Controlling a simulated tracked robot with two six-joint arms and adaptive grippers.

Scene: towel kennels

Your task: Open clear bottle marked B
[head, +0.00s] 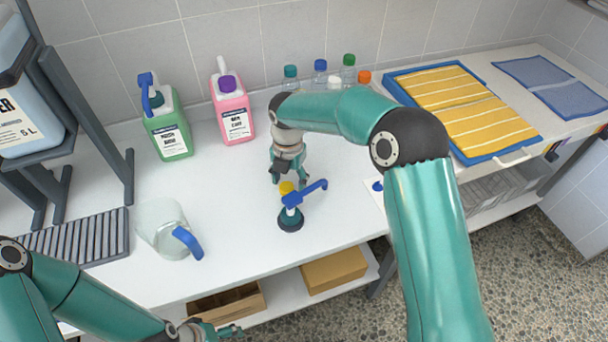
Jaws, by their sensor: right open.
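Several clear bottles stand at the back wall, partly hidden behind my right arm. Their caps are teal (290,71), blue (320,65), green (349,60), orange (364,77) and white (334,82). No letter B is readable on any of them. My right gripper (288,181) points down, open, just above a yellow cap-like piece (287,188). This piece is beside a blue-handled clamp (307,193) on a round dark base (290,221). I cannot tell whether the fingers touch the yellow piece. My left gripper (232,331) is low at the bottom edge, partly cut off.
A clear jug (163,223) with a blue handle stands left, near a grey slatted rack (85,238). A green canister (170,135) and a pink one (233,116) stand behind. A blue tray (395,82) with yellow towels is right. The white counter (225,190) between jug and clamp is clear.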

